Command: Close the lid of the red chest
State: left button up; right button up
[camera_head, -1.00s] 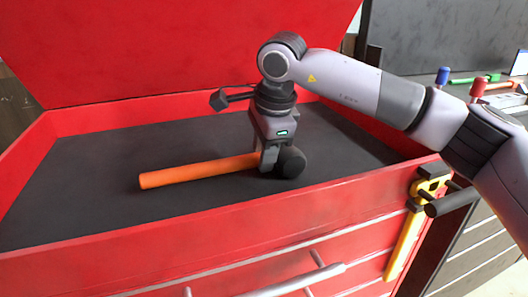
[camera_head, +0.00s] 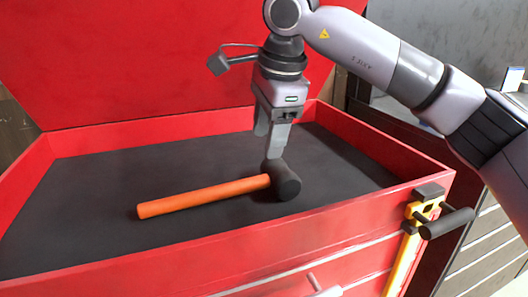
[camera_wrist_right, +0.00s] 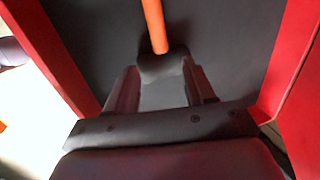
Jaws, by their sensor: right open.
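The red chest (camera_head: 230,238) stands open in front of me, its red lid (camera_head: 150,55) raised at the back. A mallet with an orange handle (camera_head: 203,196) and a black head (camera_head: 284,181) lies on the dark floor of the chest's top compartment. My right gripper (camera_head: 267,145) is open and empty, pointing down just above the mallet head. In the right wrist view the open fingers (camera_wrist_right: 162,88) show on either side of the black head (camera_wrist_right: 162,62). My left gripper is not in view.
A grey drawer cabinet (camera_head: 495,215) stands to the right. The compartment floor (camera_head: 110,185) is bare left of the mallet.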

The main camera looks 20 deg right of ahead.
aim_at(68, 64)
jog(key=k, duration=1)
